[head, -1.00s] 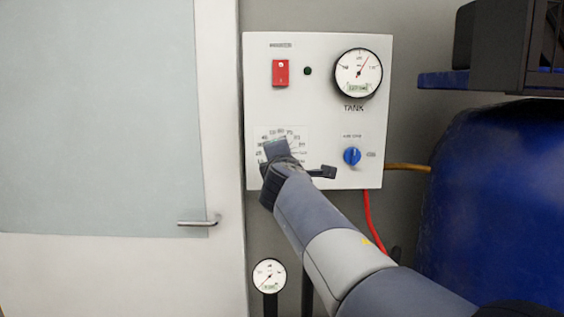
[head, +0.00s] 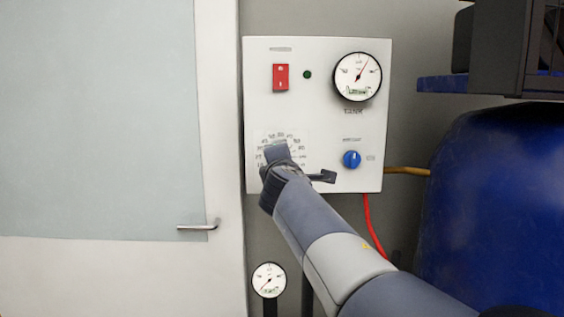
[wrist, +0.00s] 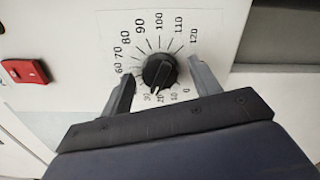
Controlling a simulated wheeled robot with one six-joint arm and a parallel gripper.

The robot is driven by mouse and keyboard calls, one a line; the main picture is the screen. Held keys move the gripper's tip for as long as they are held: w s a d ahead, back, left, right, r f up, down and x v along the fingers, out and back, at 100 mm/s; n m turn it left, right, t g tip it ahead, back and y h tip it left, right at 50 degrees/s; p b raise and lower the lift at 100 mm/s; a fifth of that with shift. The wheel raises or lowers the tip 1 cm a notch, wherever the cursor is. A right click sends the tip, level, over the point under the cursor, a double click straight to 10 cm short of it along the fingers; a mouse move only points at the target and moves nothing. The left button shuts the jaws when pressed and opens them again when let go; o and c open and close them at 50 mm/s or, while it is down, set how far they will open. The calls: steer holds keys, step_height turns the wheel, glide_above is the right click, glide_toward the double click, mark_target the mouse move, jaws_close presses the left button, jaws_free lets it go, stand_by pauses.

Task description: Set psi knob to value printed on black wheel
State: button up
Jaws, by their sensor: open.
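The black psi knob (wrist: 160,70) sits at the centre of a printed dial (wrist: 117,30) in the wrist view. Its white pointer mark faces the low end of the scale, between the 20 and 30 labels. My gripper (wrist: 162,69) is open, with one finger on each side of the knob and a visible gap on both sides. In the head view, my gripper (head: 279,158) covers the knob and the lower part of the dial (head: 300,142). No black wheel with a printed value can be made out in either view.
The white panel (head: 320,120) carries a red switch (head: 280,78), a green lamp (head: 307,75), a tank gauge (head: 358,77) and a blue knob (head: 351,159). A small gauge (head: 268,280) stands below. A blue tank (head: 490,200) is at right, a door (head: 100,120) at left.

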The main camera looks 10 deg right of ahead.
steer(key=shift+s, duration=0.1)
steer(key=s+a+b, duration=0.1)
steer(key=s+a, duration=0.1)
steer(key=s, duration=0.8)
steer(key=shift+s, duration=0.2)
steer(key=shift+w, duration=0.1)
steer(key=w+d+p, duration=0.1)
steer(key=w+d, duration=0.1)
steer(key=w, duration=0.8)
steer(key=shift+w, duration=0.2)
